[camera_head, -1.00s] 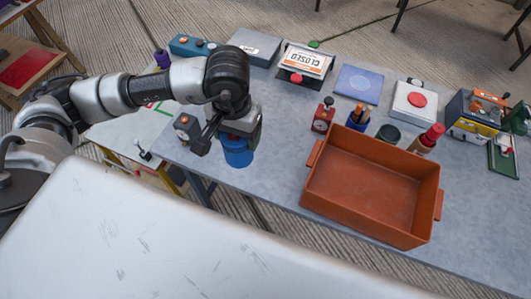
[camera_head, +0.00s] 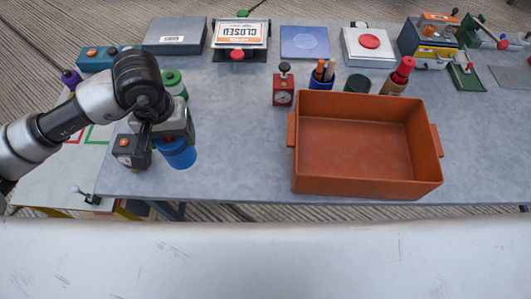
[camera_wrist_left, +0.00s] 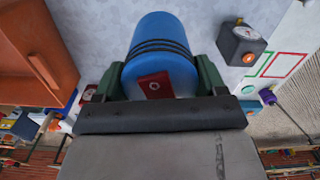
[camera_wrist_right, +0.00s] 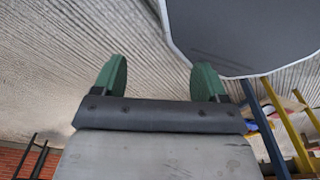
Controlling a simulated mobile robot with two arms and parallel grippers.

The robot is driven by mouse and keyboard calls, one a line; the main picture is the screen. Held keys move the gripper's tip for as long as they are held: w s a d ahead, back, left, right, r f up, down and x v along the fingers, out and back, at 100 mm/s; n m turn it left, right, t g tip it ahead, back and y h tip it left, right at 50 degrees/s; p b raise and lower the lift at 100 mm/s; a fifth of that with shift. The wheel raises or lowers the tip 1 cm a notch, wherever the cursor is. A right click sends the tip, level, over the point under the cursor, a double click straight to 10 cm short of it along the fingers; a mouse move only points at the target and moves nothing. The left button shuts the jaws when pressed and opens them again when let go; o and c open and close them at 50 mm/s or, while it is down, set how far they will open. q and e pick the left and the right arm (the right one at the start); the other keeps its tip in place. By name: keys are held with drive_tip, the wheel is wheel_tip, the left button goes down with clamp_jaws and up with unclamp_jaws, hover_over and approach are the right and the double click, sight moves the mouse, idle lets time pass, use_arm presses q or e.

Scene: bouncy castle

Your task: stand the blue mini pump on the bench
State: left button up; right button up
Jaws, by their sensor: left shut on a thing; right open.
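The blue mini pump (camera_head: 179,154) is a blue cylinder at the left part of the grey bench (camera_head: 235,160) in the head view. My left gripper (camera_head: 168,138) is shut on it from above. In the left wrist view the pump (camera_wrist_left: 162,50) lies between the green fingers, with dark bands around it and a red patch near the gripper. I cannot tell whether its lower end touches the bench. My right gripper (camera_wrist_right: 157,80) is open and empty in the right wrist view, with floor behind it. It is not in the head view.
An orange bin (camera_head: 365,188) stands right of the pump. A dark box with a dial (camera_head: 130,150) is close at its left, and a green-capped bottle (camera_head: 174,84) behind. Bench between pump and bin is clear.

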drive_tip(key=o, duration=0.4)
drive_tip(key=f+b, duration=0.2)
drive_tip(key=f, duration=0.1)
drive_tip(key=f+b, duration=0.1)
drive_tip(key=shift+w+a+f, duration=0.2)
drive_tip(key=shift+w+f, duration=0.05)
use_arm(q)
drive_tip(key=w+d+f+n+b, duration=0.1)
drive_tip(key=w+d+f+n, duration=0.4)
drive_tip(key=n, duration=0.4)
drive_tip(key=w+d+r+n, duration=0.1)
drive_tip(key=w+d+n, duration=0.35)
drive_tip(key=n, duration=0.75)
drive_tip(key=w+d+n, duration=0.3)
drive_tip(key=d+n, duration=0.3)
drive_tip(key=n, duration=0.5)
drive_tip(key=shift+s+a+f+p, duration=0.55)
drive_tip(key=shift+s+a+f, duration=0.15)
drive_tip(key=shift+a+f, duration=1.15)
drive_tip(key=shift+s+a+f+p, duration=0.5)
drive_tip(key=shift+s+a+f, duration=0.2)
drive_tip(key=shift+a+f, duration=1.05)
drive_tip(key=shift+s+a+f+p, duration=0.55)
drive_tip(key=shift+s+a+f, duration=0.15)
drive_tip(key=shift+a+f, duration=1.15)
use_arm(e)
drive_tip(key=shift+w+r, duration=0.15)
drive_tip(key=shift+r, duration=0.9)
